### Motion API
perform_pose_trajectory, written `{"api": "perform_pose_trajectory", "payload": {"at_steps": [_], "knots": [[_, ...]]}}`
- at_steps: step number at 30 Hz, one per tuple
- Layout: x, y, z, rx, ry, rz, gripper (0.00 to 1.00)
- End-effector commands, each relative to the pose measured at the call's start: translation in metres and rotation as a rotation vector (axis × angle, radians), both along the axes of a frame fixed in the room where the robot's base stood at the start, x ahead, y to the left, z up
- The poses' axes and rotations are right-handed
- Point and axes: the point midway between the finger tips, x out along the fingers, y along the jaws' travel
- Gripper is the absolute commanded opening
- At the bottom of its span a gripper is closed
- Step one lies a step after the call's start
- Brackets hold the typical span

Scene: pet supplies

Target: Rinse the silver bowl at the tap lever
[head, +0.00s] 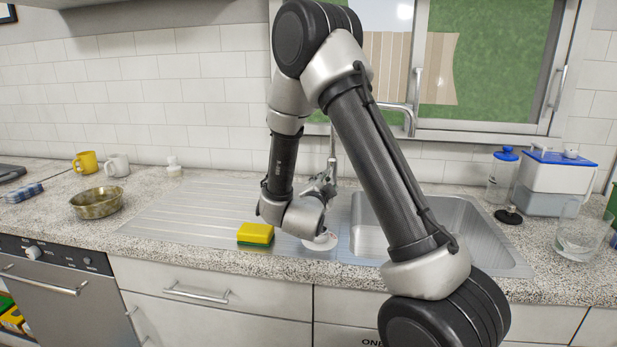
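A shiny metal bowl (97,202) with a yellowish tint stands upright on the counter at the left. It is the only bowl I can see clearly, and no plainly silver one shows. The tap (411,118) rises behind the sink, with its spout bending over to the right; my arm covers part of it, and I cannot make out the lever clearly. My gripper (322,190) is over the right end of the drainboard near the tap's base, far right of the metal bowl. Its fingers are small and partly hidden, so its opening is unclear.
A yellow-green sponge (255,233) lies on the drainboard (185,215). A small white round object (321,241) sits below my wrist. The sink basin (455,215) is partly behind my arm. Mugs (87,162) stand back left; a glass jug (582,235) and blue-lidded containers (553,180) stand right.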

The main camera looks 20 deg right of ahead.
Motion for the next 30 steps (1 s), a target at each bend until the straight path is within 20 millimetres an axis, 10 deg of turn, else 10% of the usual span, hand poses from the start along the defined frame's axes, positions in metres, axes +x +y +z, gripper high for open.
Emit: {"api": "perform_pose_trajectory", "payload": {"at_steps": [30], "knots": [[0.054, -0.054, -0.002, -0.031, -0.039, -0.038, 0.32]]}}
